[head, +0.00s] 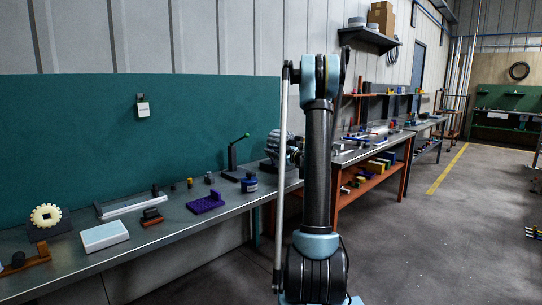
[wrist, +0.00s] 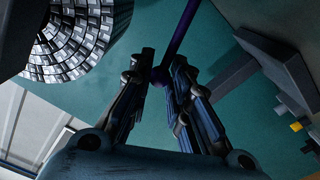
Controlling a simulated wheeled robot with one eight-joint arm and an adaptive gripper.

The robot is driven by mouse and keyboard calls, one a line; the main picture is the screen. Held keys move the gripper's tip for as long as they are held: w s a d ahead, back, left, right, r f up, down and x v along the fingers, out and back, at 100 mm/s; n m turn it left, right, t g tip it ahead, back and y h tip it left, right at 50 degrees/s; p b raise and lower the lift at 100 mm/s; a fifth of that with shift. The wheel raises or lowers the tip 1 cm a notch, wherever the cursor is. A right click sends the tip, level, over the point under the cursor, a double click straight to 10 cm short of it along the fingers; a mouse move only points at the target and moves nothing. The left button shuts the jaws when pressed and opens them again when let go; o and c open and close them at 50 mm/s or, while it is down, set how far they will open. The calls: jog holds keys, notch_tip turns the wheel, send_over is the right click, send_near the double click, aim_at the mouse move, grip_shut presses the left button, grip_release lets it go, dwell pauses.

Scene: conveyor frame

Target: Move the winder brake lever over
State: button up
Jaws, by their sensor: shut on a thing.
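In the wrist view, a thin purple lever (wrist: 183,32) runs down from the top edge to a round dark purple knob (wrist: 160,76) at its end. My gripper (wrist: 161,72) has its fingertips on both sides of the knob and is shut on it. In the head view, my arm hides the lever and most of my gripper. A dark finned machine (head: 273,146) stands on the bench just left of my arm. A ribbed round part (wrist: 78,42) shows close by at the upper left of the wrist view.
A black stand with a green-tipped handle (head: 236,155) stands left of the machine. A dark grey bracket (wrist: 275,62) is right of my fingers.

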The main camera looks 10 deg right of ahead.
jog(key=shift+w+d, duration=0.1)
jog(key=shift+o, duration=0.6)
jog(key=shift+w+d+r, duration=0.25)
jog(key=shift+w+d, duration=0.45)
jog(key=shift+d, duration=0.3)
jog(key=o, duration=0.9)
